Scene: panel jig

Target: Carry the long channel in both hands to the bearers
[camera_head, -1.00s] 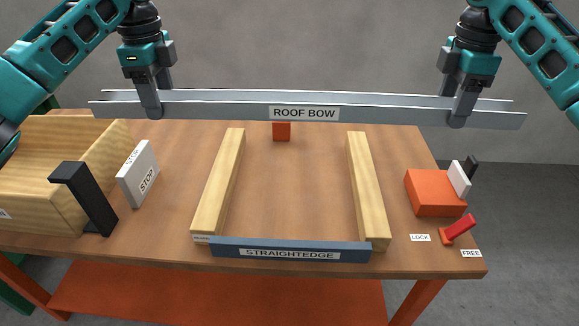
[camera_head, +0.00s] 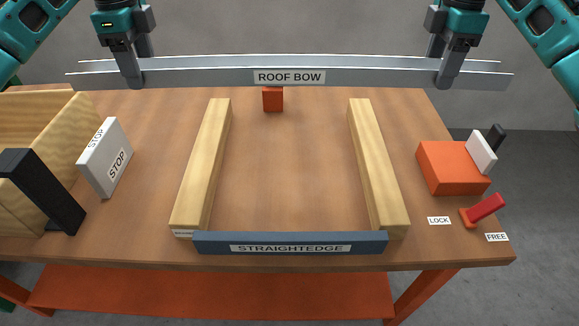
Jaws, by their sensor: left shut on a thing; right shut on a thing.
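The long channel (camera_head: 350,77) is a grey metal profile labelled "ROOF BOW". It hangs level above the far part of the table. My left gripper (camera_head: 133,80) is shut on it near its left end, and my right gripper (camera_head: 445,78) is shut on it near its right end. Two pale wooden bearers, the left bearer (camera_head: 203,165) and the right bearer (camera_head: 377,165), lie apart on the table, running front to back. The channel is beyond their far ends in the picture, held clear of them.
A blue straightedge (camera_head: 215,243) lies across the bearers' near ends. A small red block (camera_head: 272,99) stands at the back. On the left are a white STOP block (camera_head: 105,160), a black bracket (camera_head: 45,190) and a wooden box (camera_head: 40,120). On the right are an orange block (camera_head: 450,168) and a red lever (camera_head: 485,207).

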